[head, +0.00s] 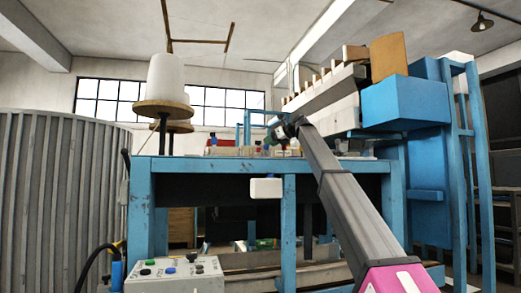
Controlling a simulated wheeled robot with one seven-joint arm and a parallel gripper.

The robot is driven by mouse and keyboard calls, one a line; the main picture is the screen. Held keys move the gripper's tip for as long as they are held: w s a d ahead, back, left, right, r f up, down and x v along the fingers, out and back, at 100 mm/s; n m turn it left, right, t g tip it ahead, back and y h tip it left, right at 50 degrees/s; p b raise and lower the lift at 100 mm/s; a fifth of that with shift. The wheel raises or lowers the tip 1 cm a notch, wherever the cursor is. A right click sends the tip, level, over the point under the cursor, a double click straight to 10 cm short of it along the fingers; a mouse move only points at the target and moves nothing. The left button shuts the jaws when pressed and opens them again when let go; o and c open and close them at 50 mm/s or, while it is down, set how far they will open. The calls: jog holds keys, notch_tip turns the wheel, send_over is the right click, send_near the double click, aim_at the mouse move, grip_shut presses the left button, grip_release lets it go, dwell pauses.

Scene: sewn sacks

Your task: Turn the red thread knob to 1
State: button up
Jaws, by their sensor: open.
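My gripper (277,132) is at the far end of my arm, just above the back of the blue-framed machine table (170,165). It is small and seen from behind, beside a row of small coloured parts (213,140) on the tabletop. The red thread knob is too small or too hidden here to pick out with certainty, and its setting cannot be read. I cannot tell whether the gripper touches any part. Nothing can be seen held in it.
White thread cones (166,78) stand on wooden discs at the left. A sloping conveyor (325,88) and a blue housing (405,101) rise at the right. A control box (175,275) with coloured buttons is at the lower left. A ribbed grey wall (55,190) bounds the left.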

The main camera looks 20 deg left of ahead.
aim_at(259, 150)
jog(key=x, duration=0.7)
jog(key=shift+f, duration=0.1)
jog(key=c, duration=0.9)
